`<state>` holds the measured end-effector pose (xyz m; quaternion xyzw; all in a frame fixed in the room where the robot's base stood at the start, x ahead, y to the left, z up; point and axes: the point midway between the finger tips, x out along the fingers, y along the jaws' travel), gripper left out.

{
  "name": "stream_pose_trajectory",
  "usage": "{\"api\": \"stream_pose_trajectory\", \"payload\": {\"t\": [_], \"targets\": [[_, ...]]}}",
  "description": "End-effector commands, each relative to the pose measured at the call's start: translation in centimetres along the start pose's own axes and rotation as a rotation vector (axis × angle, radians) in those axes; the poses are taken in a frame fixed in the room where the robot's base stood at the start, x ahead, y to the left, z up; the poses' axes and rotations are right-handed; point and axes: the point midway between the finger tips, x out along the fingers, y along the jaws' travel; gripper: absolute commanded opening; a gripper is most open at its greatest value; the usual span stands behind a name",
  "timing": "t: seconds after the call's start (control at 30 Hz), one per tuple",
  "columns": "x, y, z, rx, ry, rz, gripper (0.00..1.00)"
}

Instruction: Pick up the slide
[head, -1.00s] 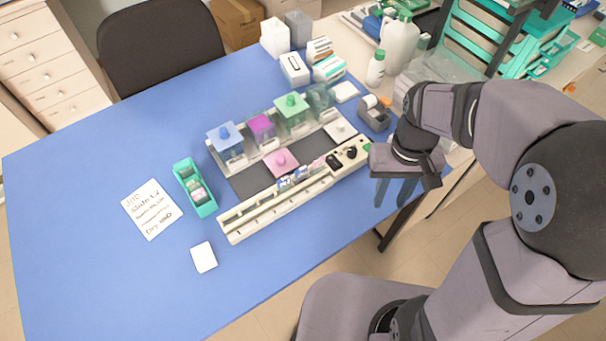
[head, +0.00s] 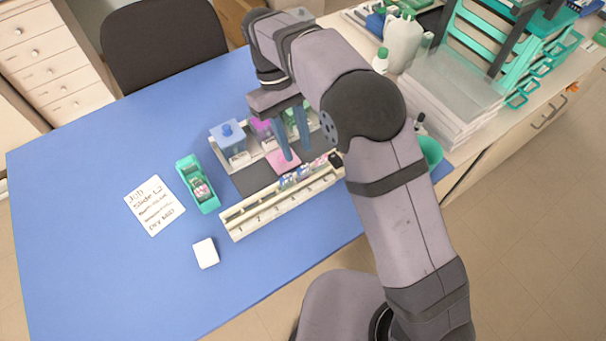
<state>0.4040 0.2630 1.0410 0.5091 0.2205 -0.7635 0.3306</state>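Small slides with coloured markings (head: 303,174) stand in the white rail (head: 262,217) on the blue table. A teal slide holder (head: 188,172) to the left also holds slides with white and pink markings (head: 201,188). I cannot tell single slides apart at this size. My gripper (head: 297,154) points down over the staining station, near the pink-lidded piece (head: 283,160) and behind the rail's slides in the picture. Its two blue fingers are apart with nothing visible between them. My arm hides the rail's right end and part of the station.
A blue-lidded jar (head: 228,136), a magenta jar (head: 260,127) and a partly hidden green jar stand close around my gripper. A handwritten job note (head: 154,206) and a white pad (head: 206,253) lie left of the rail. The table's left side is mostly clear.

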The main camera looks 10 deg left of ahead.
Motion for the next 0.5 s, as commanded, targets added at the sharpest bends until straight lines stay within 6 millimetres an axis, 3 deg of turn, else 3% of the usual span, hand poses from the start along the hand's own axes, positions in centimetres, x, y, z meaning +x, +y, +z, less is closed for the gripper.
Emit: {"api": "stream_pose_trajectory", "payload": {"t": [0.5], "targets": [[2.1, 0.1, 0.0, 0.001, 0.001, 0.0, 0.3]]}}
